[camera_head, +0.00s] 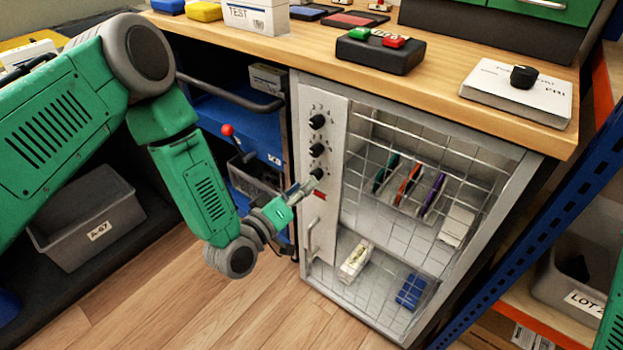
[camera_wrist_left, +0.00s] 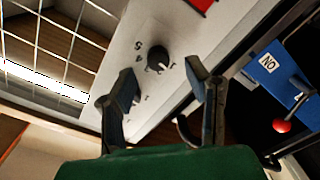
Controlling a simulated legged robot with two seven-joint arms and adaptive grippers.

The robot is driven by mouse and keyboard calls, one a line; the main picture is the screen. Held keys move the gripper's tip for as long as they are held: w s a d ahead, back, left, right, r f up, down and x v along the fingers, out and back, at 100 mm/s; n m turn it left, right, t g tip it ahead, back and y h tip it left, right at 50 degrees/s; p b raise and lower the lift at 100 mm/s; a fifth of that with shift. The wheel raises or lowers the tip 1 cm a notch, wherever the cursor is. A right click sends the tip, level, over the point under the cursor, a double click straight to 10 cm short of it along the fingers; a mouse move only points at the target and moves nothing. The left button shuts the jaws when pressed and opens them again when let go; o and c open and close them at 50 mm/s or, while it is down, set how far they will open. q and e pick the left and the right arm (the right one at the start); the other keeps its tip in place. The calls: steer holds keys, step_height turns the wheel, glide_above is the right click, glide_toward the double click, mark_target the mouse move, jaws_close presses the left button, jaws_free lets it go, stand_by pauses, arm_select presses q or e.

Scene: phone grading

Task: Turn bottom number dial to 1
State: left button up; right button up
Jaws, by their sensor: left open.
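The narrow control panel on the white wire-door cabinet carries three black dials in a column: the top dial (camera_head: 317,121), the middle dial (camera_head: 316,149) and the bottom dial (camera_head: 317,173). My left gripper (camera_head: 303,189) is at the bottom dial, its fingers pointing at the panel. In the left wrist view, which looks upside down, the bottom dial (camera_wrist_left: 158,57) lies just beyond the open fingertips (camera_wrist_left: 162,76), with printed numbers around it. No finger visibly grips it. My right gripper is out of view.
A red patch (camera_head: 320,195) is just below the bottom dial. A vertical handle (camera_head: 312,240) sits lower on the panel. The wire door (camera_head: 440,150) is to the right, with phones behind it. A red-knobbed lever (camera_head: 228,131) stands left of the cabinet.

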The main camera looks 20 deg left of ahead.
arm_select(q)
steer(key=v, duration=0.8)
steer(key=shift+w+f, duration=0.1)
steer(key=s+a+f+m+g+y+p, duration=0.1)
steer(key=s+f+m+g+p, duration=0.1)
steer(key=s+f+g+p, duration=0.25)
steer(key=s+f+m+g+y+p, duration=0.1)
steer(key=s+f+m+g+y, duration=0.15)
steer(key=s+g, duration=0.4)
steer(key=s+a+m+g+y+p, duration=0.1)
steer(key=s+a+g, duration=0.4)
steer(key=s, duration=0.9)
steer(key=shift+s+a+r+y+p, duration=0.15)
steer(key=shift+s+a+y+p, duration=0.05)
steer(key=shift+a+y+p, duration=0.55)
steer(key=shift+m, duration=0.25)
